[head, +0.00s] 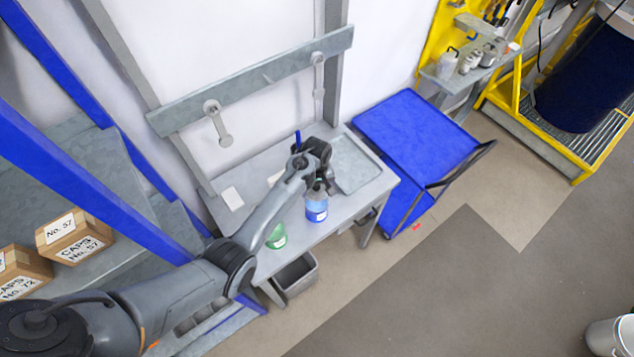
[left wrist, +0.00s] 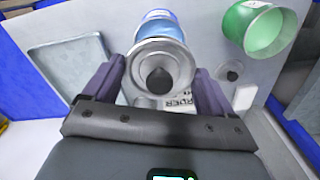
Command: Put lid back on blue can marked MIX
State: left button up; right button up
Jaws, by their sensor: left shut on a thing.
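The blue can (head: 316,208) stands upright near the front edge of the grey bench, with a white label too small to read. It also shows in the left wrist view (left wrist: 155,28), partly hidden by a round metal lid. My left gripper (head: 318,184) is directly over this can. In the left wrist view, its dark fingers (left wrist: 159,80) are shut on the metal lid (left wrist: 158,54), which has a black knob. The lid overlaps the can's mouth; I cannot tell whether it touches the rim. My right gripper is not in view.
An open green can (head: 277,237) stands left of the blue can. Another knobbed lid (left wrist: 231,71) lies near it. A grey tray (head: 352,167) lies on the bench's right side. A blue cart (head: 418,128) stands right of the bench, and a grey bin (head: 297,277) below it.

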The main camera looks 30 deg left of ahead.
pick_arm(q)
jog(key=shift+f+b, duration=2.15)
jog(key=shift+b, duration=0.15)
jog(key=shift+f+b, duration=0.45)
jog(key=shift+f, duration=0.5)
jog(key=shift+r+p, duration=0.1)
jog(key=shift+p, duration=0.5)
jog(key=shift+f, duration=0.2)
jog(key=shift+p, duration=0.4)
dwell(0.4)
dwell(0.3)
jog(key=o, duration=0.8)
